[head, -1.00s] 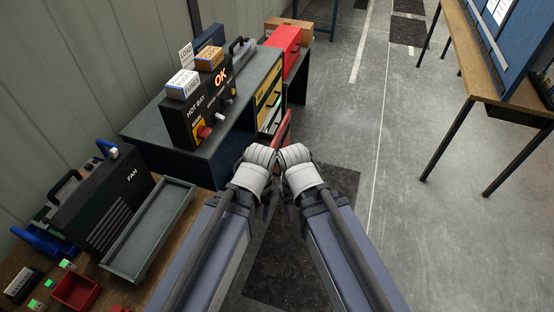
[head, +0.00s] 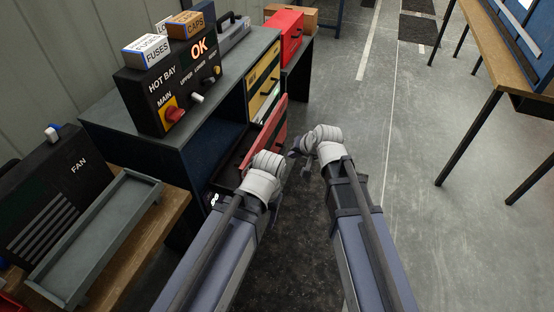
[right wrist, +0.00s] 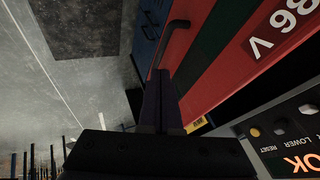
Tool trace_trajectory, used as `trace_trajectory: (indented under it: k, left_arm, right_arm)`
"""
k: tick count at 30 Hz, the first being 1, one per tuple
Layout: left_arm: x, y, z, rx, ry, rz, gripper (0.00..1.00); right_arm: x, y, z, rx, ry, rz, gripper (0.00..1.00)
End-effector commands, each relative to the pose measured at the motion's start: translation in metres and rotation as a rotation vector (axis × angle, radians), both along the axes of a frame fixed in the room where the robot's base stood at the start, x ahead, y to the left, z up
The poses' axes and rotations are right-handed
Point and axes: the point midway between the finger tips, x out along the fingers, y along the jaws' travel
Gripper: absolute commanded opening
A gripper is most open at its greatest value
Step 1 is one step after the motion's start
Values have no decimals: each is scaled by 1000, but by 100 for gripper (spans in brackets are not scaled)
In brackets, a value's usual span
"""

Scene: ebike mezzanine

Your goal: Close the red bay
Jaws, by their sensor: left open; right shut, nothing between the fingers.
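The red bay (head: 270,132) is a red drawer front with a dark handle, low on the dark bench. It stands out from the bench, with a dark interior showing behind it. In the right wrist view its red face (right wrist: 215,55) fills the upper right, with a large "86 V" label and a dark bar handle (right wrist: 175,35). My right gripper (head: 299,150) is shut and empty, just right of the red front; its fingers (right wrist: 158,85) point towards the handle. I cannot tell whether they touch. My left gripper (head: 276,207) is lower, largely hidden by its wrist, and open.
A yellow drawer (head: 263,82) sits above the red bay. The hot bay control box (head: 150,98) with an "OK" display stands on the bench. A grey tray (head: 100,235) and a fan unit (head: 45,190) are at the left. The floor to the right is clear up to a table (head: 510,75).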

Motion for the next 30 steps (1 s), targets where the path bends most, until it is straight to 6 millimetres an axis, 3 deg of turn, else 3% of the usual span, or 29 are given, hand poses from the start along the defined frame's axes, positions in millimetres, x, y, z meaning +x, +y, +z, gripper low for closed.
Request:
trace_trajectory:
  k: [8,27,30]
  left_arm:
    - [0,0,-7,0,0,0,59]
    - [0,0,-90,0,0,0,59]
    - [0,0,-81,0,0,0,59]
  right_arm:
    - [5,1,-6,7,-5,-6,0]
    - [56,34,-89,5,-5,-5,0]
    - [59,51,-80,5,-5,-2,0]
